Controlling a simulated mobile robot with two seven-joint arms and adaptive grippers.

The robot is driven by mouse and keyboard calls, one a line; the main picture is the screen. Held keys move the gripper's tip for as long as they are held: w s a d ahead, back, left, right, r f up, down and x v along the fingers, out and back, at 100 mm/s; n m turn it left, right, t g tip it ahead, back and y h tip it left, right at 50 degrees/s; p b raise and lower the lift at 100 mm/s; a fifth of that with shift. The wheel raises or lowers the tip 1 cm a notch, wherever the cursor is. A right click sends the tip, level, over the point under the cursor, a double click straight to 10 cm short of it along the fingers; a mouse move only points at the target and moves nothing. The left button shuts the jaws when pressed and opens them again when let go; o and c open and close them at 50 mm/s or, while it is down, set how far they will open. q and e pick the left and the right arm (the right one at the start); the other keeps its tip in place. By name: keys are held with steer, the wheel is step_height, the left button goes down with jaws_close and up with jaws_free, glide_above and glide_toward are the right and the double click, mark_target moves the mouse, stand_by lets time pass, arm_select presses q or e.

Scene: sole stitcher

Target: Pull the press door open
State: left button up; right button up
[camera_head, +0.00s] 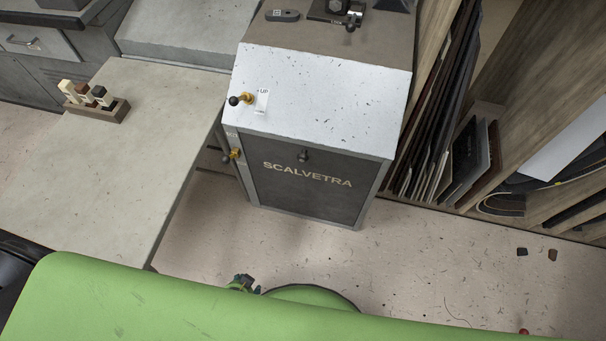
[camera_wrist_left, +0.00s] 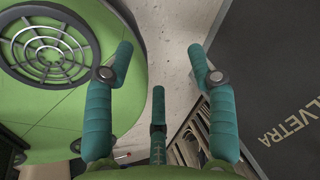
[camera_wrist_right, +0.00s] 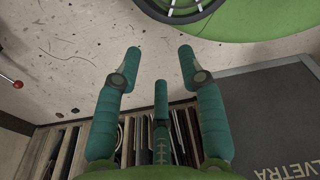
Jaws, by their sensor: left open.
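The press (camera_head: 325,85) stands at the top middle of the head view. Its dark door (camera_head: 310,190), lettered SCALVETRA, looks shut and flush in the grey front. A small dark knob (camera_head: 303,156) sits at the door's upper middle. My left gripper (camera_wrist_left: 160,55) is open and empty; the dark door panel (camera_wrist_left: 275,80) shows at the right of its view. My right gripper (camera_wrist_right: 160,52) has its fingers spread with nothing between them; the panel (camera_wrist_right: 270,115) shows at lower right there. Neither gripper touches the door.
A lever with a black knob (camera_head: 236,100) is beside an UP label on the press. A brass fitting (camera_head: 236,153) is at its left side. A grey table (camera_head: 110,170) stands left, a rack of sheets (camera_head: 430,110) right.

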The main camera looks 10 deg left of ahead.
arm_select(q)
steer(key=w+d+m+t+b, duration=0.4)
steer(key=w+m, duration=0.4)
steer(key=w, duration=0.5)
steer(key=m+t+h+b, duration=0.2)
steer(key=m+t+b, duration=0.9)
steer(key=m, duration=0.7)
glide_toward(302, 160)
steer(key=w+g+b, duration=0.1)
steer(key=w, duration=0.4)
steer(key=w+r, duration=0.1)
steer(key=w, duration=0.3)
steer(key=shift+d+r, duration=0.15)
steer(key=shift+d, duration=0.2)
steer(key=shift+w, duration=0.25)
arm_select(e)
steer(key=w+a+t, duration=0.1)
steer(key=w+a, duration=0.1)
steer(key=w, duration=1.1)
steer(key=shift+r, duration=0.15)
arm_select(q)
jaws_close()
